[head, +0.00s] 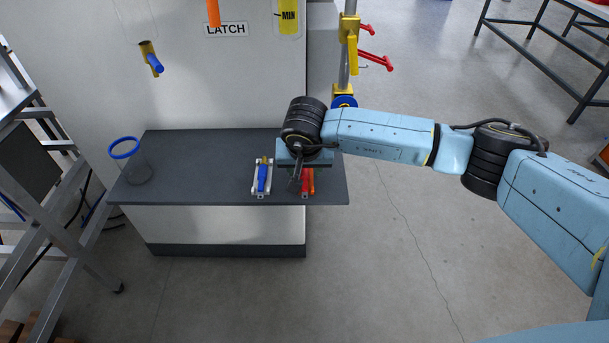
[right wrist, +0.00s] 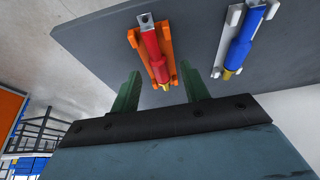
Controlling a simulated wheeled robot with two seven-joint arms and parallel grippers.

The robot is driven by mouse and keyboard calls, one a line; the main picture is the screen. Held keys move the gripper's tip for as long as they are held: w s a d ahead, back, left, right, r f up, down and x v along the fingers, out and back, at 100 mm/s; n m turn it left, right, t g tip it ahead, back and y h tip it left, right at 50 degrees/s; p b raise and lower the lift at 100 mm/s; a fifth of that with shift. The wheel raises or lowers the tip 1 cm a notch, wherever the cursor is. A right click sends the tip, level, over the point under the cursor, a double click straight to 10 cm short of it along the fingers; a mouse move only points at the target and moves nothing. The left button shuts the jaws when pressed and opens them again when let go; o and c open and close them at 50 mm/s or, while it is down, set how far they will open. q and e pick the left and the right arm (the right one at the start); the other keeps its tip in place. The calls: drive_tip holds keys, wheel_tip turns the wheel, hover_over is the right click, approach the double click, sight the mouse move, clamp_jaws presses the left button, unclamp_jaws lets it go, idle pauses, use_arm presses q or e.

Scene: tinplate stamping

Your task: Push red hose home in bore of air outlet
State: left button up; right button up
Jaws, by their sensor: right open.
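A red hose piece (right wrist: 151,48) with a brass-coloured tip lies in an orange cradle (right wrist: 135,39) on the dark shelf. In the head view the red hose (head: 305,183) is at the shelf's right front, partly hidden by my right gripper (head: 296,181). In the right wrist view that gripper (right wrist: 160,72) is open, its two green fingers apart on either side of the hose's brass-tip end. Nothing is held between them. I cannot tell whether the fingers reach down to hose level. No air outlet bore can be made out with certainty. My left gripper is not in view.
A blue hose piece (head: 262,179) lies in a white cradle (head: 256,189) left of the red one. A clear jar with a blue rim (head: 124,148) stands at the shelf's left. A blue-handled brass fitting (head: 150,58) is on the panel. A pipe with yellow fittings (head: 348,35) rises behind my arm.

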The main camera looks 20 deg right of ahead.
drive_tip(key=shift+w+f, duration=0.3)
drive_tip(key=shift+f, duration=0.3)
drive_tip(key=shift+d, duration=0.1)
clamp_jaws()
idle(0.5)
